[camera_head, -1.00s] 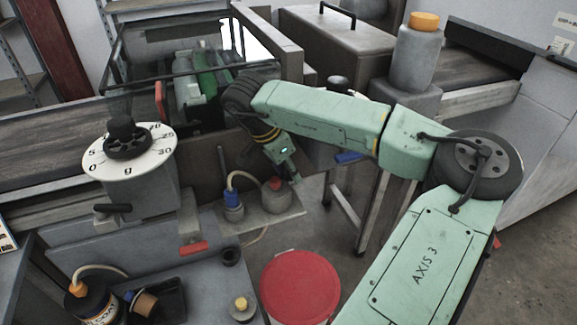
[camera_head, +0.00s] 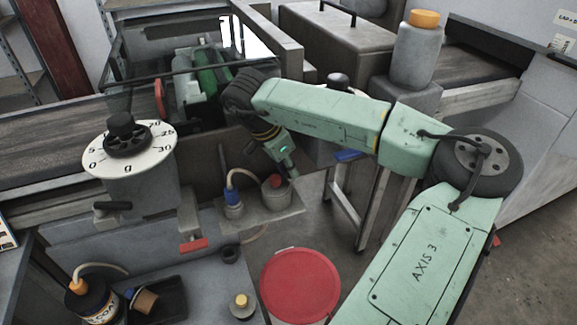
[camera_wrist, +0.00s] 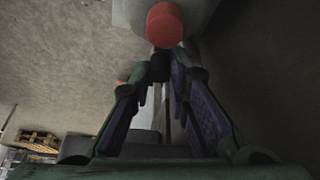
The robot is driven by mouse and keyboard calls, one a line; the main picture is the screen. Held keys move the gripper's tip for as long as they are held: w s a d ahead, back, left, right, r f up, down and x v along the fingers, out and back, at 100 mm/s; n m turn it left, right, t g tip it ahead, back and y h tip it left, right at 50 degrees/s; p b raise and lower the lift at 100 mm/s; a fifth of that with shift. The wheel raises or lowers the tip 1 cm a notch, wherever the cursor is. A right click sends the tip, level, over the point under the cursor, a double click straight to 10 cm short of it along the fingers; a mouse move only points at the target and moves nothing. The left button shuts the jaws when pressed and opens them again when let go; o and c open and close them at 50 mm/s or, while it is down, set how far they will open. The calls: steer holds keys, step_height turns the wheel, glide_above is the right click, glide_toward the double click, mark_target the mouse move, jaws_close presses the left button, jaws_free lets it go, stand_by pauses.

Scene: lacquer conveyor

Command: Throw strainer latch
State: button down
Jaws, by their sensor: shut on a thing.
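The strainer is a squat grey pot (camera_head: 274,198) with a red knob (camera_head: 278,182) on a small shelf in the head view. In the wrist view its grey body (camera_wrist: 196,12) and red knob (camera_wrist: 165,25) fill the top middle. A short dark latch piece (camera_wrist: 160,68) shows just below the knob, between my fingertips. My gripper (camera_head: 291,172) reaches down to the pot's right side, and in the wrist view its two fingers (camera_wrist: 166,84) close in on the dark piece. The latch's full shape is hidden in the head view.
A blue-capped fitting with a pale hose (camera_head: 233,205) stands left of the pot. A dial post (camera_head: 140,175) and a red-tipped lever (camera_head: 193,245) stand further left. A red lid (camera_head: 300,287) sits below.

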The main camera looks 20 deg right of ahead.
steer(key=shift+w+a+f+m+b, duration=0.15)
steer(key=shift+m+b, duration=0.25)
steer(key=shift+b, duration=0.4)
steer(key=shift+a+f+m+g+b, duration=0.1)
steer(key=shift+a+m+g+b, duration=0.15)
steer(key=shift+m+b, duration=0.3)
steer(key=shift+w+a+r+m+g+b, duration=0.15)
steer(key=shift+m+g+b, duration=0.1)
steer(key=shift+m, duration=0.25)
steer(key=shift+s+a+r+m+g+b, duration=0.1)
steer(key=shift+m+g+b, duration=0.1)
steer(key=shift+m, duration=0.25)
steer(key=c, duration=1.5)
jaws_free()
steer(key=shift+c, duration=0.2)
